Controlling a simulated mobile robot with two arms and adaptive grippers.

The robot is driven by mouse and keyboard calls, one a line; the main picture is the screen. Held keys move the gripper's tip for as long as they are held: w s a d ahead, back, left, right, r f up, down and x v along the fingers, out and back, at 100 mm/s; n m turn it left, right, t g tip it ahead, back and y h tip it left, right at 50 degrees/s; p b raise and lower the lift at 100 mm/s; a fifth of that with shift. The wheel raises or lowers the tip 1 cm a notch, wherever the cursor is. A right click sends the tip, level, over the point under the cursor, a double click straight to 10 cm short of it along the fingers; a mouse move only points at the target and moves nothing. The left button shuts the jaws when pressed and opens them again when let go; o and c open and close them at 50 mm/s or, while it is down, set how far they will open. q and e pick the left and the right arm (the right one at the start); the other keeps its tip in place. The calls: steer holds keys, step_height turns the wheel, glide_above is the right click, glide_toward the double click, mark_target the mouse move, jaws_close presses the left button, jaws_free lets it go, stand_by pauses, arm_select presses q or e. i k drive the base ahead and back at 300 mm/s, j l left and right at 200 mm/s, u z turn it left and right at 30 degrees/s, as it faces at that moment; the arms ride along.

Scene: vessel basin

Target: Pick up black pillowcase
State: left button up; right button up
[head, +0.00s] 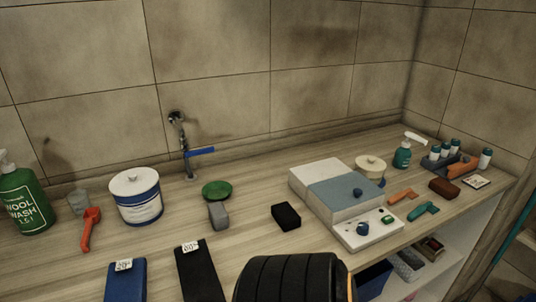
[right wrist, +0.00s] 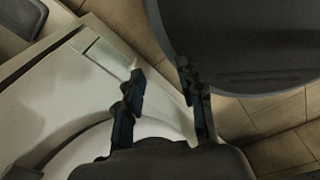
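A flat black item with a white tag (head: 200,276), probably the black pillowcase, lies on the wooden counter (head: 255,245) at the bottom of the head view. Its near end is cut off by the picture edge. A similar blue item with a white tag (head: 126,282) lies to its left. My right gripper (right wrist: 163,72) shows in the right wrist view with its two dark fingers apart and nothing between them. It is over a white surface and tiled floor, with no pillowcase in that view. My left gripper is not in view.
A white tub (head: 136,200), red scoop (head: 89,230) and green bottle (head: 24,200) stand left.

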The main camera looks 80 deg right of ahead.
mark_target(200, 281)
steer(key=z, duration=1.8)
steer(key=l, duration=0.6)
steer(key=k+u, duration=0.05)
